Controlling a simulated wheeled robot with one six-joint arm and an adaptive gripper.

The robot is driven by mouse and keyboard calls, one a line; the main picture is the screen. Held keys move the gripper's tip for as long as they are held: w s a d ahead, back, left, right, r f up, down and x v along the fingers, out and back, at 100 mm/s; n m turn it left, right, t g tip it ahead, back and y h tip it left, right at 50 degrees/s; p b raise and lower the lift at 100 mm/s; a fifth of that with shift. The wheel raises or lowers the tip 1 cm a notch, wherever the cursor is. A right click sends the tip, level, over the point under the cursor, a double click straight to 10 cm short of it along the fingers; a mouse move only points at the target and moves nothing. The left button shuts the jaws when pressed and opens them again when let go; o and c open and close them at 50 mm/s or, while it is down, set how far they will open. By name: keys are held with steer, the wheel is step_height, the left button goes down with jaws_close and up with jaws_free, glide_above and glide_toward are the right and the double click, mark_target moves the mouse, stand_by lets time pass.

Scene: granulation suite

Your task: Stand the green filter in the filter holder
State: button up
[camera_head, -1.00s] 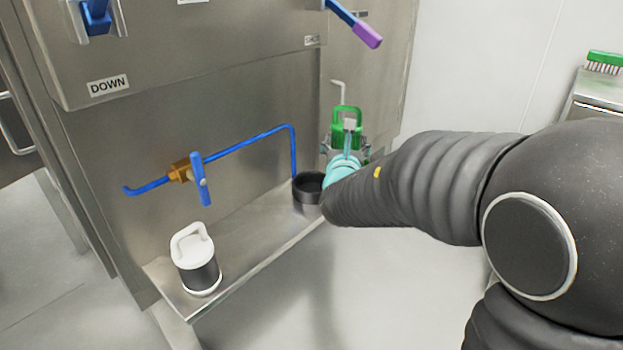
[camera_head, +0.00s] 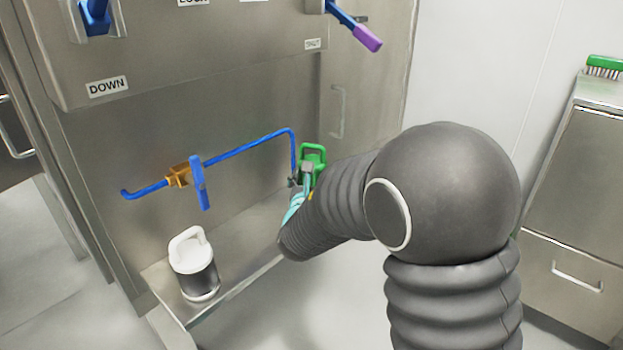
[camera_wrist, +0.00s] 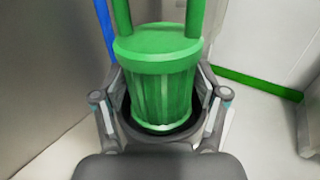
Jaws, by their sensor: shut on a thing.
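The green filter (camera_head: 314,155) is upright in my gripper, with its looped handle on top. In the wrist view the ribbed body of the filter (camera_wrist: 158,88) sits between the two fingers of my gripper (camera_wrist: 160,80), which are shut on its sides. The black round filter holder (camera_wrist: 190,136) shows directly below and around the filter's lower end in the wrist view. I cannot tell whether the filter's bottom is inside the holder or just above it. In the head view my arm hides the holder and most of my gripper (camera_head: 301,185).
A white-lidded dark canister (camera_head: 194,264) stands at the near-left end of the steel shelf (camera_head: 240,262). A blue pipe (camera_head: 245,145) with a blue valve handle (camera_head: 200,184) runs along the panel behind. A steel cabinet (camera_head: 585,190) with a green brush (camera_head: 605,65) stands at right.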

steer(key=shift+f+b, duration=0.25)
steer(key=shift+b, duration=0.1)
steer(key=shift+f+b, duration=0.35)
steer(key=shift+b, duration=0.05)
steer(key=o, duration=1.4)
steer(key=shift+r, duration=0.15)
steer(key=shift+r+p, duration=0.25)
steer(key=shift+p, duration=0.15)
steer(key=s, duration=0.8)
steer(key=s+p, duration=0.1)
steer(key=s, duration=0.3)
steer(key=shift+a+r, duration=0.25)
steer(key=shift+a, duration=0.05)
